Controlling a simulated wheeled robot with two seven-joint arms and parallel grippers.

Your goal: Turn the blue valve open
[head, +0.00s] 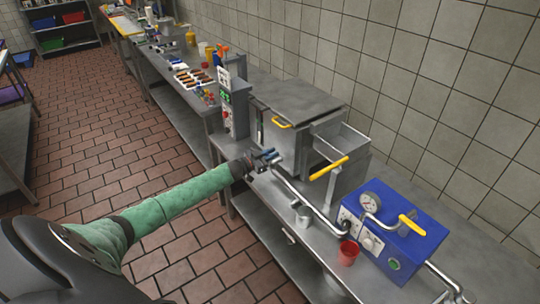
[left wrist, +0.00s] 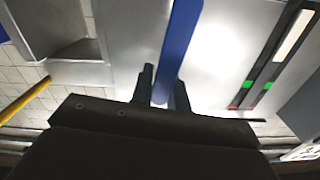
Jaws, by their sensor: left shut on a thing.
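The blue valve (head: 270,154) has a bar-shaped handle at the end of a metal pipe on the steel counter. My left gripper (head: 260,162) is at this handle, its arm reaching in from the left. In the left wrist view the blue valve handle (left wrist: 182,40) runs up from between the two dark fingers of my left gripper (left wrist: 164,95). The fingers are shut on it. The gripper hides part of the handle and its joint with the pipe. My right gripper is not in view.
A steel tank (head: 300,104) stands behind the valve, beside a control box (head: 236,108). To the right are a yellow handle (head: 328,168), a metal cup (head: 303,215), a red cup (head: 349,253) and a blue box (head: 400,250) with a gauge. The tiled floor at left is clear.

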